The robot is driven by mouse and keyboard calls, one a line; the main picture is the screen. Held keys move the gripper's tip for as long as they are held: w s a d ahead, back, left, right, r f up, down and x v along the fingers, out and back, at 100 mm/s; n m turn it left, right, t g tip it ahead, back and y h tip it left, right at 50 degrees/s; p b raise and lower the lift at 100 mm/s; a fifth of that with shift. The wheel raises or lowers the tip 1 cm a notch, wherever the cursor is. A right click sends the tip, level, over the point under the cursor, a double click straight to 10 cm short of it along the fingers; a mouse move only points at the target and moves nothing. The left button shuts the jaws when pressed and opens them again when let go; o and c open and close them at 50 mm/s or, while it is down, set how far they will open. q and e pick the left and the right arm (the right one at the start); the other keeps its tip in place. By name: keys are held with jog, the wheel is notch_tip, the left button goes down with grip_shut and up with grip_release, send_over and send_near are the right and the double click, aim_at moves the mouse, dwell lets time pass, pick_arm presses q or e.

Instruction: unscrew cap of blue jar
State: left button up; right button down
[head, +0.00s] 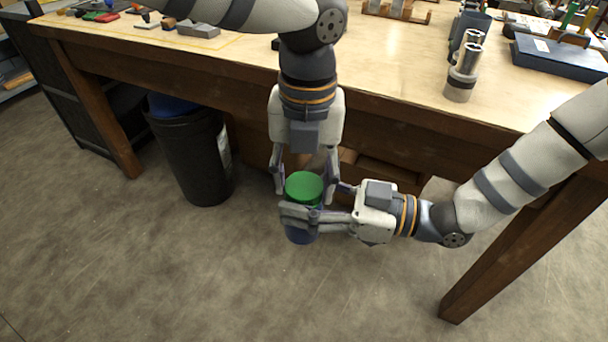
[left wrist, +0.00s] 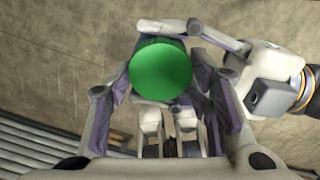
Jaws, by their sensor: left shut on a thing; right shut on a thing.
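The blue jar (head: 301,236) is held upright in the air in front of the workbench, with most of its body hidden behind fingers. Its green cap (head: 304,186) sits on top; it also shows in the left wrist view (left wrist: 161,71). My left gripper (head: 304,184) comes from above and is shut on the green cap, one finger on each side. My right gripper (head: 310,214) comes in from the right, below the cap, and is shut around the jar's body. From these views I cannot tell how far the cap is turned on its thread.
The wooden workbench (head: 400,75) stands behind my grippers, its front edge close to my left arm. A metal cylinder part (head: 463,70) and a dark blue box (head: 560,58) are on its right side. A black bin (head: 190,155) stands on the floor. The floor below the jar is clear.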

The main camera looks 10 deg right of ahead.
pick_arm(q)
jog(key=n, duration=0.3)
jog(key=o, duration=1.3)
jog(key=shift+c, duration=0.2)
notch_tip(320, 180, up, 5)
jog(key=shift+d+f, duration=0.1)
jog(key=shift+c, duration=0.2)
notch_tip(320, 180, up, 2)
jog(key=shift+s+d+r+m, duration=0.1)
jog(key=shift+r+m, duration=0.1)
jog(key=shift+m, duration=0.9)
jog(key=shift+r+m, duration=0.25)
jog(key=shift+m, duration=0.05)
jog(key=f, duration=0.7)
jog(key=shift+a+f, duration=0.2)
jog(key=shift+f, duration=0.15)
